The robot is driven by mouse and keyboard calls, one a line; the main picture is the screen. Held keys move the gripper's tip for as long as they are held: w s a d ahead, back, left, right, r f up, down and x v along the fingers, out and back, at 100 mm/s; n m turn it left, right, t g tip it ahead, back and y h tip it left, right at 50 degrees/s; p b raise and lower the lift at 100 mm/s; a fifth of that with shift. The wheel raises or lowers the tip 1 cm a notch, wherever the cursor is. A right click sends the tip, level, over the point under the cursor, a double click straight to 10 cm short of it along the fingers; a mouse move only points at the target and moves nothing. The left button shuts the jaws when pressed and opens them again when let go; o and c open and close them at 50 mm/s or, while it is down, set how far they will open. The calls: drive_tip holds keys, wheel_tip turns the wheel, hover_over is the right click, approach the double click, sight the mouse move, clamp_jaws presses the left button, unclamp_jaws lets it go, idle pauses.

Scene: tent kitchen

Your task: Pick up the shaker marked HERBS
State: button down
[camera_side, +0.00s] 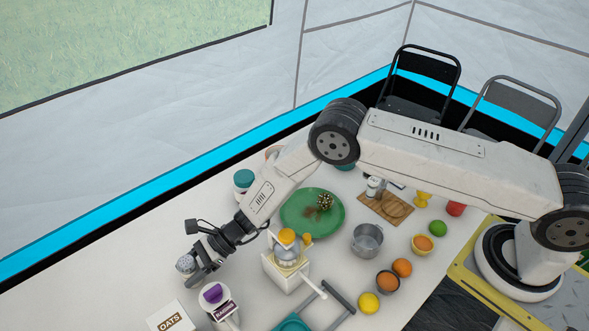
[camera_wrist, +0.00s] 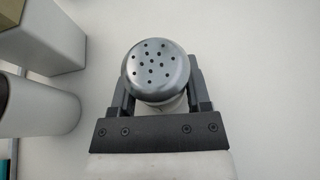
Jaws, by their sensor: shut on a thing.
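My gripper (camera_side: 200,268) is at the left end of the table in the side view, pointing down and to the left. It is shut on a shaker (camera_side: 186,264) with a round metal top. In the wrist view my gripper (camera_wrist: 157,104) has one finger on each side of the shaker (camera_wrist: 156,72), whose perforated silver cap faces the camera. The shaker's label is hidden in both views, so I cannot read the word HERBS. I cannot tell whether its base touches the table.
An OATS box (camera_side: 172,318) and a white container with a purple top (camera_side: 217,296) stand close by my gripper. A white stand with a grey dome (camera_side: 288,262), a green plate (camera_side: 330,222) and a metal pot (camera_side: 367,241) lie further right. White table is bare at left.

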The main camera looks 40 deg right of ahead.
drive_tip(key=shift+r, duration=0.15)
drive_tip(key=shift+r, duration=4.9)
